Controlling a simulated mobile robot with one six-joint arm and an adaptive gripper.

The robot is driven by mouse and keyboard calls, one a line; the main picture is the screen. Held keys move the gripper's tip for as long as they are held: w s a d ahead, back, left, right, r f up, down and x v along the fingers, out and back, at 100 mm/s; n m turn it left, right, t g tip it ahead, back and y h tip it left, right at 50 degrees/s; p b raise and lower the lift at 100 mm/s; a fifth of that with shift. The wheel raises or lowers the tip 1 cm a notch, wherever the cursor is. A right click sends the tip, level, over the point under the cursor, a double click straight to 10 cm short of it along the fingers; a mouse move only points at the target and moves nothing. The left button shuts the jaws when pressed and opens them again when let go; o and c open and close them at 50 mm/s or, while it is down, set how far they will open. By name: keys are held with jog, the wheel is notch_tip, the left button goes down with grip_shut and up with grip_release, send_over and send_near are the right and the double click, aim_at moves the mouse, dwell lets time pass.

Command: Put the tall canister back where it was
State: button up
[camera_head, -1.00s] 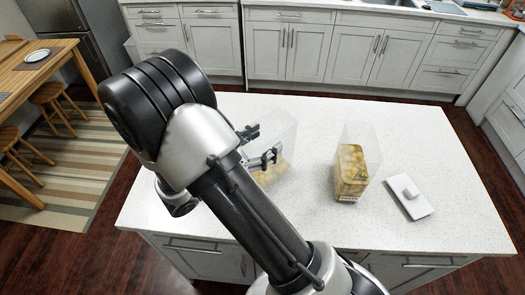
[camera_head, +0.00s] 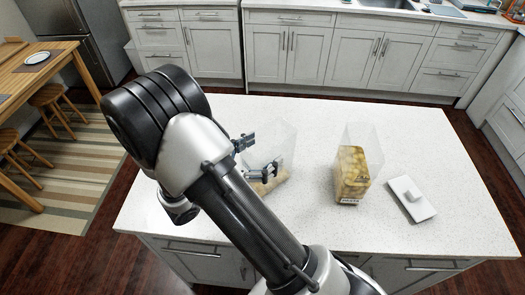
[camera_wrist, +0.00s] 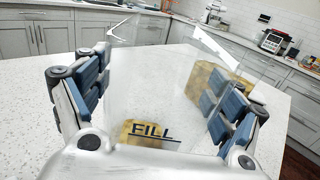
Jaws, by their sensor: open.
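A tall clear canister (camera_head: 282,146) with a little tan content at its bottom stands on the white island counter. In the wrist view the canister (camera_wrist: 150,85) is between my fingers, with a "FILL" mark low on its front wall. My gripper (camera_head: 255,157) is open around it, one finger on each side. In the wrist view my gripper (camera_wrist: 156,78) shows gaps beside the canister's walls, though its clear edges are hard to make out. My arm hides part of its base in the head view.
A second clear canister (camera_head: 352,175), filled higher with yellowish pieces, stands to the right. A white lid with a raised knob (camera_head: 411,200) lies right of it. The counter (camera_head: 460,215) is clear at its right and back. A dining table (camera_head: 35,70) is far left.

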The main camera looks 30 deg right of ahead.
jog(key=s+a+p, duration=0.2)
jog(key=a, duration=0.9)
jog(key=shift+s+a+r, duration=0.15)
jog(key=shift+s+a, duration=0.05)
jog(key=shift+a, duration=0.2)
jog(key=shift+a, duration=0.1)
